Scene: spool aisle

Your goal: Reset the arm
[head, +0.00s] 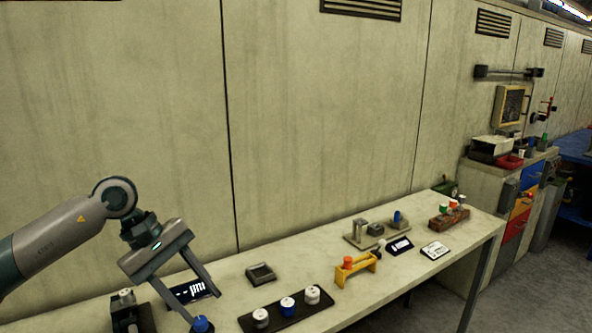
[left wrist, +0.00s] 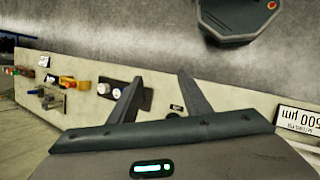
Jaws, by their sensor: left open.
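My left gripper (head: 203,305) hangs over the near left part of the long pale bench (head: 405,277). Its two fingers are spread apart. In the left wrist view the space between the fingertips (left wrist: 160,84) is empty, with the bench and grey floor behind. A blue-topped item (head: 202,325) shows at the bottom edge of the head view, close below one fingertip in the picture; I cannot tell the gap. My right gripper is in neither view.
A dark tray (head: 294,316) holds white and blue round pieces. A wall (head: 330,130) runs behind. A drawer cabinet (head: 513,220) stands far right.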

